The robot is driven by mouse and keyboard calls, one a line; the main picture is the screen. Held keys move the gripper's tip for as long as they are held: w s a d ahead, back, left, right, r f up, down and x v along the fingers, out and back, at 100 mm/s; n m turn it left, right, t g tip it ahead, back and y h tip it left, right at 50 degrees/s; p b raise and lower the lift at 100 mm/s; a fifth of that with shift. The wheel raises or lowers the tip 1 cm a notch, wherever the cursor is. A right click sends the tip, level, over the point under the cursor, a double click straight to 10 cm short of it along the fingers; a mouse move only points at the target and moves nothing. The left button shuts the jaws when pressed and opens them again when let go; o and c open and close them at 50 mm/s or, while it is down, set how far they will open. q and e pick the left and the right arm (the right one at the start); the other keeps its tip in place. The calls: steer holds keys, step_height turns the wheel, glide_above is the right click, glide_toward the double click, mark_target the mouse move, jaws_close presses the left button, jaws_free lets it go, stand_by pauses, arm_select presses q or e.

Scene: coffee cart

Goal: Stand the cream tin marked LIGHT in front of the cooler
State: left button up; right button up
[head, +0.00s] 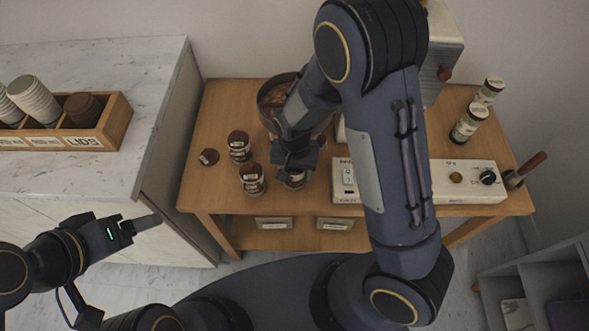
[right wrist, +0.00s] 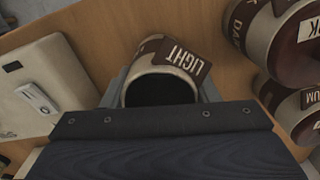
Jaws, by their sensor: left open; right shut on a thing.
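The cream tin marked LIGHT (right wrist: 158,88) is between the fingers of my right gripper (right wrist: 160,98). Its label faces the camera in the right wrist view, and its mouth looks dark. In the head view my right gripper (head: 295,165) hangs over the table's front part, and only a bit of the tin (head: 296,184) shows under it. The cooler appears to be the round pan (head: 268,97) with brown contents, behind my right gripper and partly hidden by my arm. My left gripper (head: 135,228) is open and empty, left of the table and away from it.
Two dark-topped tins (head: 239,146) (head: 252,180) stand left of my right gripper; the right wrist view shows a DARK label (right wrist: 285,35). A scale-like white box (head: 346,185) is to the right. The table's left front is clear.

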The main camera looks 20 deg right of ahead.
steer(key=shift+f+b, duration=0.3)
steer(key=o, duration=1)
steer(key=shift+s, duration=0.15)
steer(key=shift+c, duration=0.2)
steer(key=shift+o, duration=1.2)
steer(key=shift+r+p, duration=0.35)
steer(key=shift+r, duration=0.15)
step_height(320, 180, up, 12)
steer(key=p, duration=0.1)
